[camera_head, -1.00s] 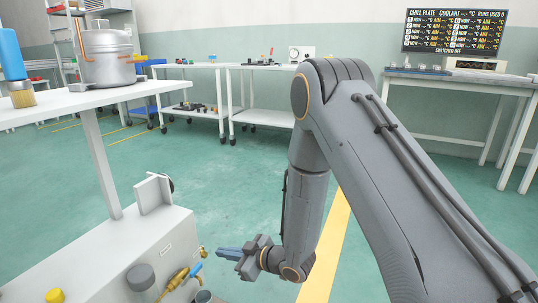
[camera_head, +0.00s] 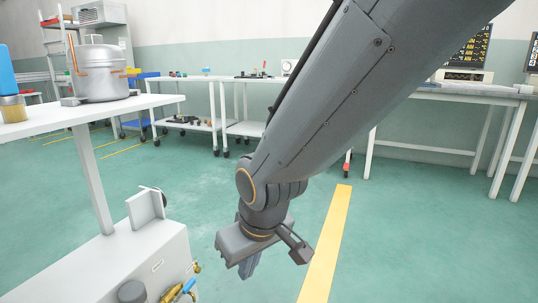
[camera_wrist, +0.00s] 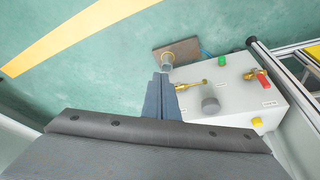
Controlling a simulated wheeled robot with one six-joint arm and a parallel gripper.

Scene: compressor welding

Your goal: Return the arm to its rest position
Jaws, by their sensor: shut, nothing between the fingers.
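My gripper (camera_head: 250,265) hangs low over the green floor in the head view, to the right of a white cabinet. Its fingers point down and are together with nothing between them. In the wrist view the shut blue-grey fingers (camera_wrist: 161,88) reach up the middle of the picture. They appear in front of the white cabinet (camera_wrist: 235,95). My arm comes down from the upper right of the head view, and its upper part runs out of the picture.
The white cabinet (camera_head: 115,262) with brass fittings stands at lower left, below a white table (camera_head: 60,117) carrying a metal compressor (camera_head: 101,72). Carts (camera_head: 190,130) and a bench (camera_head: 455,95) stand behind. Floor by the yellow line (camera_head: 325,245) is clear.

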